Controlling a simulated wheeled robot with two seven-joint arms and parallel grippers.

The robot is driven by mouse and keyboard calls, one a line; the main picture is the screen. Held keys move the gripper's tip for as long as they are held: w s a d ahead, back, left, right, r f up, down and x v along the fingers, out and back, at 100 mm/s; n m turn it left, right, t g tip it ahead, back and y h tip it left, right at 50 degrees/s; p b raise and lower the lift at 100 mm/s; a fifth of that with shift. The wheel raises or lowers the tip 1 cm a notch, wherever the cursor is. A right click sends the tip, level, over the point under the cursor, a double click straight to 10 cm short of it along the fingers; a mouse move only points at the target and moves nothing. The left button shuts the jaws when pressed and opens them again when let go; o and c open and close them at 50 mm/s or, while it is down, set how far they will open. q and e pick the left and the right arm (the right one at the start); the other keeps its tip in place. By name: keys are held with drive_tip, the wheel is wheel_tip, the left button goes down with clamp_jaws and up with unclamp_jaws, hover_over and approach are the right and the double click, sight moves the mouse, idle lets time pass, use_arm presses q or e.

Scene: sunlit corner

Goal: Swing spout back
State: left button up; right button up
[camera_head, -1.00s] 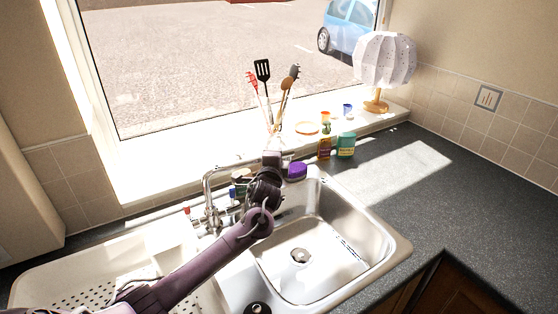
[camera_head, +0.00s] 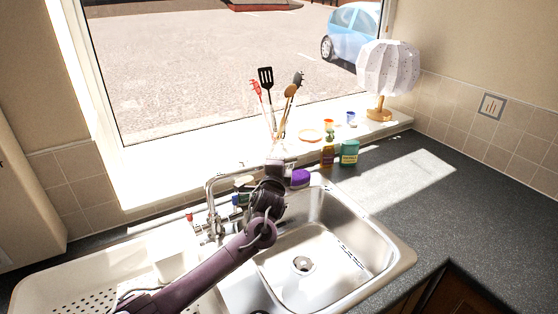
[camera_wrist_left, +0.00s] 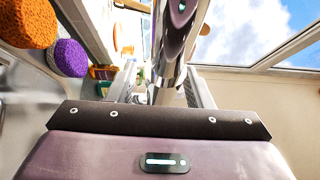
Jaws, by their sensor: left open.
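The chrome tap spout (camera_head: 226,178) rises from the tap body behind the sink and reaches right, toward my left gripper. My left gripper (camera_head: 277,168) is at the spout's far end, over the back of the sink, and hides that end in the head view. In the left wrist view the shiny spout (camera_wrist_left: 167,82) comes down between the two spread fingers of my left gripper (camera_wrist_left: 160,88). The fingers are open around it; I cannot tell whether either one touches it. My right gripper is in no view.
A purple sponge (camera_head: 299,178) lies behind the sink basin (camera_head: 325,255), close to my gripper. An orange sponge (camera_wrist_left: 28,22) shows in the wrist view. Utensils (camera_head: 266,85) stand on the sill side, with small bottles (camera_head: 349,152) and a lamp (camera_head: 387,70) farther right. The right worktop is clear.

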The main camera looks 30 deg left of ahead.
use_arm(q)
drive_tip(key=b+v, duration=0.1)
drive_tip(key=v, duration=0.6)
drive_tip(key=shift+b, duration=0.4)
drive_tip(key=shift+s, duration=0.1)
